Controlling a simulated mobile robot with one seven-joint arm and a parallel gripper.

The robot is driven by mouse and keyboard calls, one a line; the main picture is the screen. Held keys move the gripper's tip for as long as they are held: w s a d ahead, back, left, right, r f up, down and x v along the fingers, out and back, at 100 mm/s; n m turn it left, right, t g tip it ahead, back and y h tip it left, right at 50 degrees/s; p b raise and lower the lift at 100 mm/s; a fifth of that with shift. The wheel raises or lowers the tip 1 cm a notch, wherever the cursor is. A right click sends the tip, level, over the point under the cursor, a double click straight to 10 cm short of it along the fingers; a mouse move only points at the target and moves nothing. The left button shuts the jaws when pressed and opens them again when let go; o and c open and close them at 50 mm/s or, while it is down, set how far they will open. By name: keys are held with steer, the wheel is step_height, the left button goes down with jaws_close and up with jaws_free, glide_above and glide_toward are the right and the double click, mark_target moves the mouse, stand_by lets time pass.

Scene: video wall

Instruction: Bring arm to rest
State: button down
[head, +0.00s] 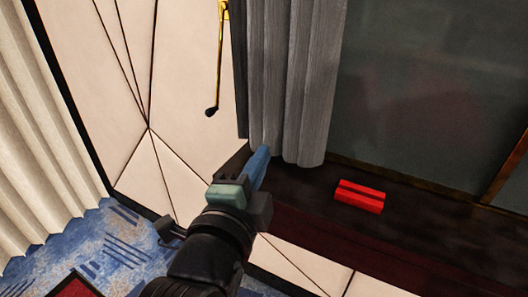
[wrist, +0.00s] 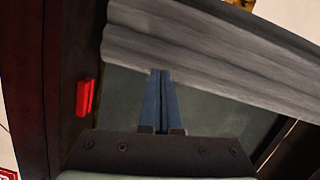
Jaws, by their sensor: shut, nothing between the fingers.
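My gripper (head: 261,160) reaches out from the bottom of the head view, with blue fingers pointing up and slightly right. In the wrist view its two blue fingers (wrist: 161,73) lie together, shut and empty. The fingertips appear in front of the lower edge of a grey curtain (head: 285,80); I cannot tell whether they touch it. The curtain also crosses the upper part of the wrist view (wrist: 200,45).
A red block (head: 360,196) lies on a dark ledge (head: 420,222) to the right of my gripper. A white panelled wall (head: 150,60) and a cream curtain (head: 40,150) stand to the left. A blue patterned carpet (head: 115,250) shows at lower left.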

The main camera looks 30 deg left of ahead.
stand_by(0.4)
steer(key=s+d+r+n+t+h+p, duration=0.1)
steer(key=d+r, duration=0.5)
steer(key=r, duration=0.7)
steer(key=s+d+r+n+t+h+p, duration=0.1)
steer(key=s+d+r+n+t+p, duration=0.3)
steer(key=r+n, duration=0.4)
steer(key=s+d+r+n+t+h+p, duration=0.1)
steer(key=d+r+n+t+p, duration=0.3)
steer(key=r, duration=1.5)
steer(key=s+d+t+p, duration=0.1)
steer(key=d+p, duration=0.1)
steer(key=d, duration=0.1)
steer(key=shift+s+d+r+n, duration=0.2)
steer(key=shift+d+r+n, duration=0.05)
steer(key=shift+d+n, duration=0.05)
